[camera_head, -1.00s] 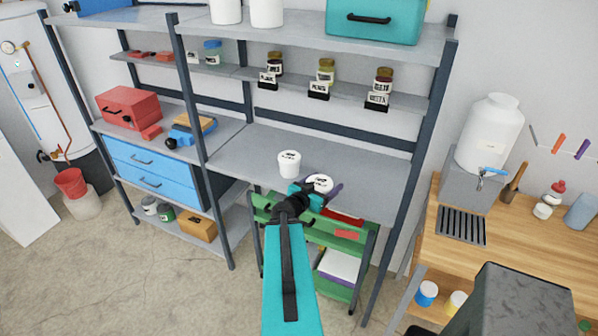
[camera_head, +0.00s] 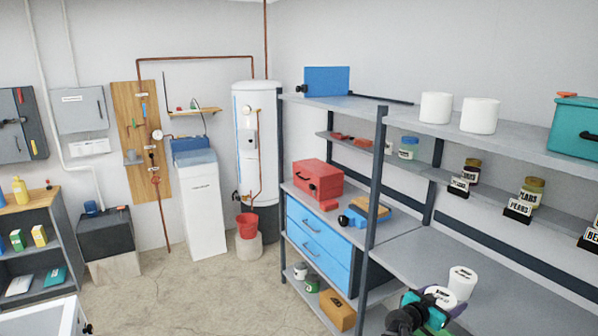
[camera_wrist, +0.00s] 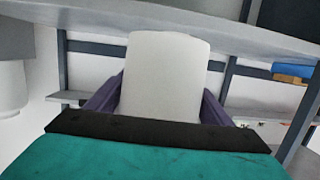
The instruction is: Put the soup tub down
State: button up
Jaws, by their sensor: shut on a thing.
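The soup tub (camera_wrist: 160,75), a plain white tub, is held between the purple fingers of my gripper (camera_wrist: 158,100) in the wrist view. In the head view the held tub (camera_head: 440,294) shows its white lid with a dark label too small to read. My gripper (camera_head: 446,304) is shut on it, at the front of the grey middle shelf (camera_head: 415,240). A second white tub (camera_head: 463,280) stands upright on that shelf, just behind the held one. Whether the held tub touches the shelf cannot be told.
Labelled jars, among them one marked pears (camera_head: 535,188), stand on the narrow shelf behind. Two white canisters (camera_head: 436,107) and a teal box (camera_head: 575,125) are on the top shelf. A dark upright (camera_head: 375,180) is left of my gripper. The middle shelf has bare room.

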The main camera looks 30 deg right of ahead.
jog(key=w+a+f+n+t+y+b, duration=0.1)
jog(key=w+a+n+t+y+b, duration=0.35)
jog(key=w+a, duration=0.85)
jog(key=w+a+f+n+t+y+b, duration=0.1)
jog(key=w+a+n+t+y, duration=0.2)
jog(key=w+a+n+t, duration=0.65)
jog(key=w+a+n+y+b, duration=0.1)
jog(key=w+a+n+y, duration=0.2)
jog(key=a, duration=0.4)
jog(key=w+a+y, duration=0.4)
jog(key=a+y, duration=0.1)
jog(key=a, duration=0.3)
jog(key=w+a+n+y+b, duration=0.1)
jog(key=w+a+n+y, duration=0.15)
jog(key=a, duration=0.45)
jog(key=s+a+n+g+y, duration=0.3)
jog(key=s+a+n+y, duration=0.1)
jog(key=a, duration=0.3)
jog(key=s+a+r+n+g+y, duration=0.1)
jog(key=s+a+n+g+y, duration=0.3)
jog(key=a, duration=0.4)
jog(key=s+y, duration=0.1)
jog(key=y, duration=0.1)
jog(key=shift+y, duration=0.3)
jog(key=shift+r, duration=0.1)
